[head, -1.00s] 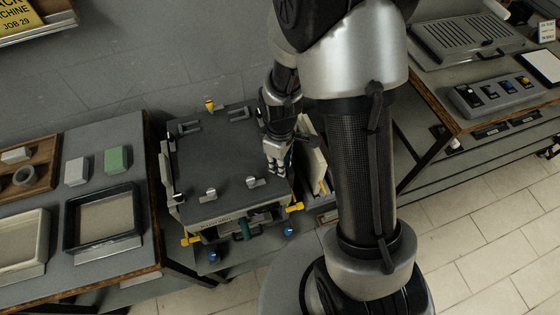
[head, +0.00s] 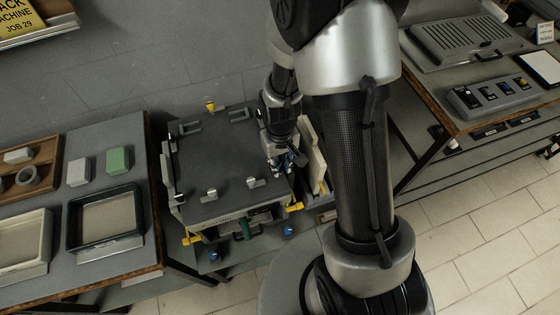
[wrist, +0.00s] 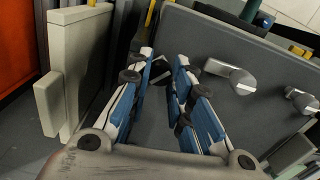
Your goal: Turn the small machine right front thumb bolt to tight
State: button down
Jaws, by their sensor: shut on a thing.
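The small machine (head: 215,160) is a dark grey box with a flat top, left of my arm in the head view. Its top plate (wrist: 220,115) fills the right of the wrist view. My gripper (head: 284,166) is down at the right edge of that top, near the front. In the wrist view its blue-padded fingers (wrist: 164,80) close on a small metal piece, the right front thumb bolt (wrist: 161,70), mostly hidden by the fingers. Two similar silver pieces, one nearer (head: 257,183) and one farther left (head: 210,194), stand along the front of the top.
Yellow handles (head: 294,207) stick out at the machine's front corners. A pale upright panel (wrist: 72,75) stands close beside the gripper. A bench with trays (head: 105,220) is at the left, and another bench with a control box (head: 497,94) at the right.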

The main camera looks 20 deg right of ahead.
aim_at(280, 166)
jog(key=m, duration=0.4)
jog(key=shift+m, duration=0.3)
jog(key=shift+m+p, duration=0.45)
jog(key=shift+m, duration=2.15)
jog(key=c, duration=1.4)
grip_release()
notch_tip(280, 166, up, 12)
jog(key=shift+r, duration=0.1)
